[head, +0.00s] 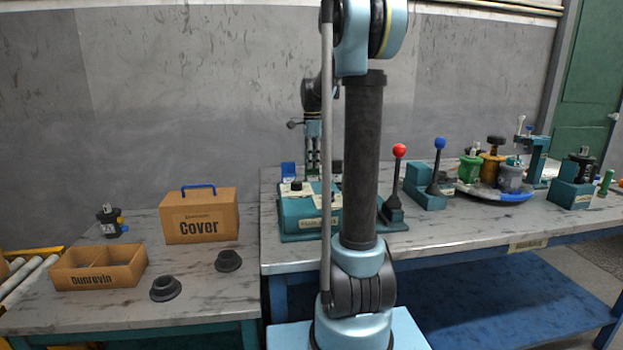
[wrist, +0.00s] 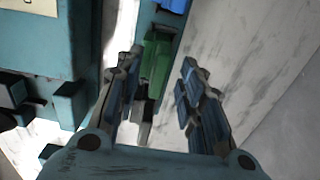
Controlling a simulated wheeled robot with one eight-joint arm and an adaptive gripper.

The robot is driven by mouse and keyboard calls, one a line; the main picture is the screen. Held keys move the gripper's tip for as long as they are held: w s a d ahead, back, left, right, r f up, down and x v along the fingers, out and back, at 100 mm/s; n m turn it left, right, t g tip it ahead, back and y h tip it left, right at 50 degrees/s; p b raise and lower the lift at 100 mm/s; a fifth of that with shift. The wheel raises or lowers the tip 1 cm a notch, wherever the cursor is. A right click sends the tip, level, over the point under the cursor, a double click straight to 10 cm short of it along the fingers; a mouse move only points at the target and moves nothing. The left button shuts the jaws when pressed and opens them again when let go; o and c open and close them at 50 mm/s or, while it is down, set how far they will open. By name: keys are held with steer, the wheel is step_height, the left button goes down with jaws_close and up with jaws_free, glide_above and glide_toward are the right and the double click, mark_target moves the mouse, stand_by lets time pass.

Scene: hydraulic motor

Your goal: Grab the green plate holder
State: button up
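In the wrist view, a green block-like part (wrist: 155,58), which looks like the green plate holder, stands upright between the fingers. My gripper (wrist: 161,62) is open, with one finger on each side of it. The left finger is close to the green part, and a wider gap shows on the right. I cannot tell whether either finger touches it. No grip on it is visible. In the head view my arm hides most of this spot, and I cannot make the green part out there.
A teal fixture (wrist: 40,35) stands just left of the fingers in the wrist view. A blue part (wrist: 174,5) is beyond the green one. In the head view, red-knobbed (head: 399,150) and blue-knobbed (head: 439,144) levers stand to the right. A Cover box (head: 200,216) stands on the left table.

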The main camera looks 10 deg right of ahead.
steer(key=shift+f, duration=0.65)
steer(key=shift+c, duration=0.6)
jaws_close()
